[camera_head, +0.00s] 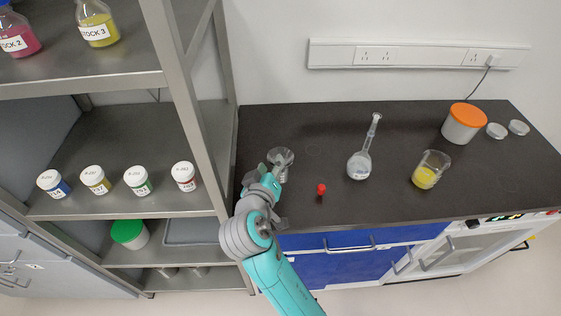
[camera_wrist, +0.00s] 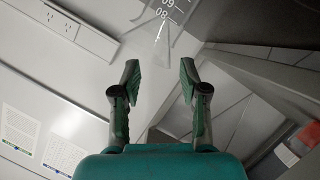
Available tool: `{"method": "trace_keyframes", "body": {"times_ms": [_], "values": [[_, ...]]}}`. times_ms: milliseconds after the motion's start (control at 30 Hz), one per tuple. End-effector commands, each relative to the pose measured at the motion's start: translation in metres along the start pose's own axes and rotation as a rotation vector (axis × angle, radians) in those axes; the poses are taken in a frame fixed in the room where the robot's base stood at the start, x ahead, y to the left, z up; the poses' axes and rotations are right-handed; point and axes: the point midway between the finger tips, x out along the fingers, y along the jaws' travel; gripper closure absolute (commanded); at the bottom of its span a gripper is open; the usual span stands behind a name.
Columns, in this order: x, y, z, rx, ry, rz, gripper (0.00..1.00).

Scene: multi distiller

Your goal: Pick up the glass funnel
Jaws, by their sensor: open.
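The clear glass funnel (camera_head: 281,156) is at the left end of the dark countertop, right at the end of my arm. In the wrist view, a clear glass piece with printed numbers (camera_wrist: 164,30), apparently the funnel, narrows down toward the gap between my fingertips. My gripper (camera_head: 270,173) is close to the funnel in the head view and partly overlaps it. In the wrist view my gripper (camera_wrist: 159,68) is open, with a finger on each side of the glass's narrow end. Whether the fingers touch the glass I cannot tell.
A metal shelf (camera_head: 200,110) stands close on the left. On the counter (camera_head: 310,120) are a small red item (camera_head: 321,189), a flask (camera_head: 359,165), a beaker with yellow contents (camera_head: 425,177) and an orange-lidded jar (camera_head: 463,125). The back middle of the counter is clear.

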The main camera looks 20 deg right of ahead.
Motion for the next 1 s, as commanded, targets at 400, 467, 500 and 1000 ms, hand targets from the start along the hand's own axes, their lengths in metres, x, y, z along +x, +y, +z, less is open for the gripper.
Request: {"method": "trace_keyframes", "body": {"times_ms": [400,467,500,1000], "values": [[0.047,-0.003,-0.007,0.000,0.000,0.001,0.56],[0.048,-0.004,-0.007,-0.001,0.000,0.000,0.56],[0.048,-0.004,-0.007,-0.001,0.001,0.000,0.56],[0.047,-0.004,-0.007,0.000,0.001,0.000,1.00]]}}
